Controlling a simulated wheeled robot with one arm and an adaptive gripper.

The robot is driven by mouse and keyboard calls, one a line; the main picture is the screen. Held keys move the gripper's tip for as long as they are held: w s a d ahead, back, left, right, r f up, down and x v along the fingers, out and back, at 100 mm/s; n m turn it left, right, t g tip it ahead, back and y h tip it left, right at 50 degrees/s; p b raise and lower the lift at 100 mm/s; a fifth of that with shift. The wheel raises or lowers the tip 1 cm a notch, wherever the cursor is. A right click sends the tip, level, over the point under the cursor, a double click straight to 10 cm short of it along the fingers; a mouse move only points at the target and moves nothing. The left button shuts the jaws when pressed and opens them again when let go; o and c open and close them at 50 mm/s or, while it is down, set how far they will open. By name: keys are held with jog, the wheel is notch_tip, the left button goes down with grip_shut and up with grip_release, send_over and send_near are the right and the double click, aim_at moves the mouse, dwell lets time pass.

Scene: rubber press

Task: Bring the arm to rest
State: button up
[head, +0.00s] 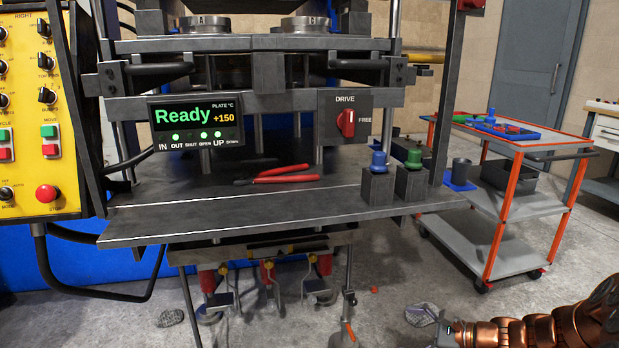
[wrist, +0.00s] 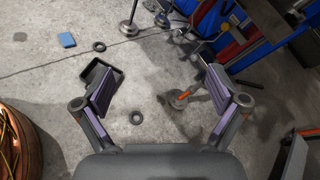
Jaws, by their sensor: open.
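My copper-coloured arm (head: 560,328) reaches in from the lower right of the head view, low over the floor in front of the cart. Only a grey end part of it shows at its left tip there. In the wrist view my gripper (wrist: 162,98) is open, its two purple-padded fingers wide apart. The gripper holds nothing.
The press table (head: 300,212) bears red-handled pliers (head: 285,175) and two blocks with a blue knob (head: 378,162) and a green knob (head: 413,158). An orange-framed cart (head: 530,190) stands right. Black rings (wrist: 99,46) and a blue piece (wrist: 67,40) lie on the floor.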

jog(key=s+a+r+n+g+h+p, duration=0.1)
jog(key=s+a+r+n+g+p, duration=0.3)
jog(key=s+a+r+n+p, duration=0.45)
jog(key=s+a+r+n+g+h+p, duration=0.2)
jog(key=s+a+r+n+g+p, duration=0.3)
jog(key=s+r, duration=0.7)
jog(key=s+d+r+n+h+p, duration=0.2)
jog(key=s+r+p, duration=0.4)
jog(key=r, duration=0.3)
jog(key=s+d+r+n+h+p, duration=0.3)
jog(key=s+d+r+h+p, duration=0.2)
jog(key=s+r, duration=0.4)
jog(key=h+p, duration=0.1)
jog(key=p, duration=0.1)
jog(key=shift+s+d+n+h+p, duration=0.2)
jog(key=shift+d+n+h+p, duration=0.05)
jog(key=shift+n+h+p, duration=0.1)
jog(key=shift+s+d+r, duration=0.1)
jog(key=shift+s+d, duration=0.05)
jog(key=shift+d, duration=0.05)
